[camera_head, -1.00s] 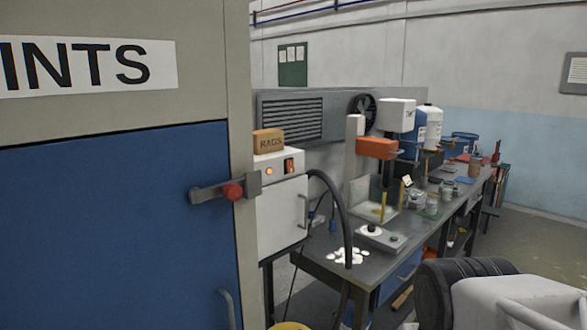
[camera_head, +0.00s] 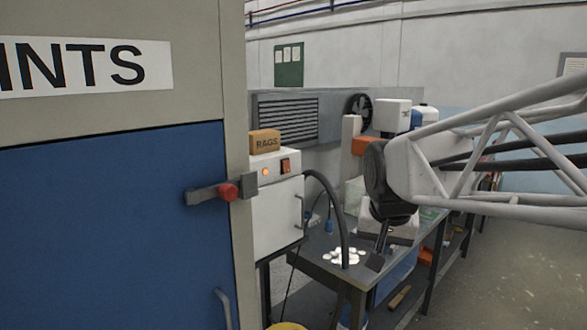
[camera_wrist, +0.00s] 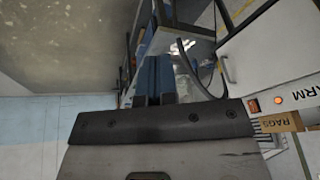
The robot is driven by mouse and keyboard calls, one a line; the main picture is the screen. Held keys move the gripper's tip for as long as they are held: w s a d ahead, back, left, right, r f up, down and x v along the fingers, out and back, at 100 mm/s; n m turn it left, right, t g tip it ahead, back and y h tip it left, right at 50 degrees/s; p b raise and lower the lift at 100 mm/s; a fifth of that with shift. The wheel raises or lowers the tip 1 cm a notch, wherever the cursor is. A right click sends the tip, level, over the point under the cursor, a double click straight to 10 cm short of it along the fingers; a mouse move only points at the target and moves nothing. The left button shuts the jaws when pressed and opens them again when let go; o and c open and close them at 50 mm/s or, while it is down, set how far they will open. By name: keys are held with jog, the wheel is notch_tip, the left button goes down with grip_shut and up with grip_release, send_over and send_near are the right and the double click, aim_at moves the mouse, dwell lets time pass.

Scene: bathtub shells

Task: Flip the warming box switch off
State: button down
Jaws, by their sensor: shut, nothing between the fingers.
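The warming box (camera_head: 277,215) is a white cabinet left of the bench, upright beside the blue-doored cabinet. Its switch (camera_head: 285,166) is an orange-red rocker on the upper front panel, right of a glowing orange lamp (camera_head: 265,171). Which way the rocker is tilted is too small to tell. In the wrist view the switch (camera_wrist: 254,105) and lit lamp (camera_wrist: 278,100) show at the right edge, the picture being turned. My gripper (camera_head: 376,263) points downward over the bench, right of the box and apart from it. Its fingers (camera_wrist: 159,72) are shut and empty.
A RAGS box (camera_head: 265,142) sits on top of the warming box. A black hose (camera_head: 335,205) arches between the box and my gripper. The blue-doored cabinet's red-knobbed handle (camera_head: 228,192) juts out at left. White pieces (camera_head: 344,257) lie on the bench (camera_head: 325,272).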

aim_at(287, 167)
jog(key=w+a+r+m+t, duration=0.1)
jog(key=w+a+r, duration=0.2)
jog(key=w, duration=0.9)
jog(key=w+a+r+m+t, duration=0.1)
jog(key=w+a+r, duration=0.3)
jog(key=w, duration=0.8)
jog(key=w+a+r+m+t, duration=0.1)
jog(key=w+a+r+m, duration=0.2)
jog(key=w, duration=0.9)
jog(key=a, duration=0.3)
jog(key=shift+a+r+y, duration=0.3)
jog(key=shift+y, duration=0.1)
jog(key=shift+w+f, duration=0.1)
jog(key=shift+w+a+f, duration=0.55)
jog(key=shift+w+f, duration=0.85)
jog(key=shift+f, duration=0.05)
jog(key=shift+w+a+f, duration=0.6)
jog(key=shift+w+f, duration=0.75)
jog(key=shift+f, duration=0.05)
jog(key=shift+w+a+f, duration=0.55)
jog(key=shift+w+f, duration=0.85)
jog(key=shift+f, duration=0.05)
